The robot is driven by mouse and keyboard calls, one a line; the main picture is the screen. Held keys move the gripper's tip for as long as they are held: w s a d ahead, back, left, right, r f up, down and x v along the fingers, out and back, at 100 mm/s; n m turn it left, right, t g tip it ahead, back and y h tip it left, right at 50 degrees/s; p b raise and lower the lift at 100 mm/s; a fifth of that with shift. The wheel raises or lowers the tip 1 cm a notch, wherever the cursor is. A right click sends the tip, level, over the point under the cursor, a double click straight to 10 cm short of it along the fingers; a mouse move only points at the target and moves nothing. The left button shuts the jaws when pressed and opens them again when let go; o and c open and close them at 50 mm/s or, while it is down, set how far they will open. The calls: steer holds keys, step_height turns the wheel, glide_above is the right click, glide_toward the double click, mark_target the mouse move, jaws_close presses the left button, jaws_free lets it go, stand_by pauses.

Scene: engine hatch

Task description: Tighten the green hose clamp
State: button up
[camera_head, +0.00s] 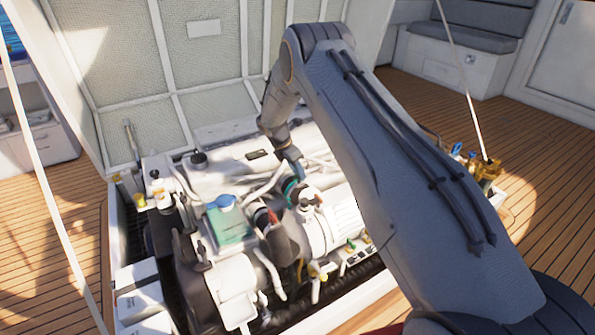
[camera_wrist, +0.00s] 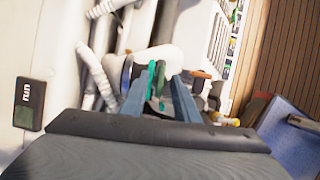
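The green hose clamp (camera_head: 289,188) is a green band around a dark hose near the middle of the engine. In the wrist view, its green parts (camera_wrist: 154,80) show between my fingertips, with a thin upright green piece facing me. My gripper (camera_wrist: 156,92) has its two blue-grey fingers apart, one on each side of the green piece. I see a gap between the fingers and no clear contact. In the head view, my gripper (camera_head: 292,160) points down just above the clamp, and its fingertips are small and partly hidden.
A red clamp (camera_head: 262,217) sits on a nearby hose. A green box with a blue cap (camera_head: 228,220) lies left of it. White pipes (camera_wrist: 97,72) and a dark "run" display (camera_wrist: 29,104) are close by. The raised hatch (camera_head: 120,60) stands behind the engine.

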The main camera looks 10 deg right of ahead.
jaws_close()
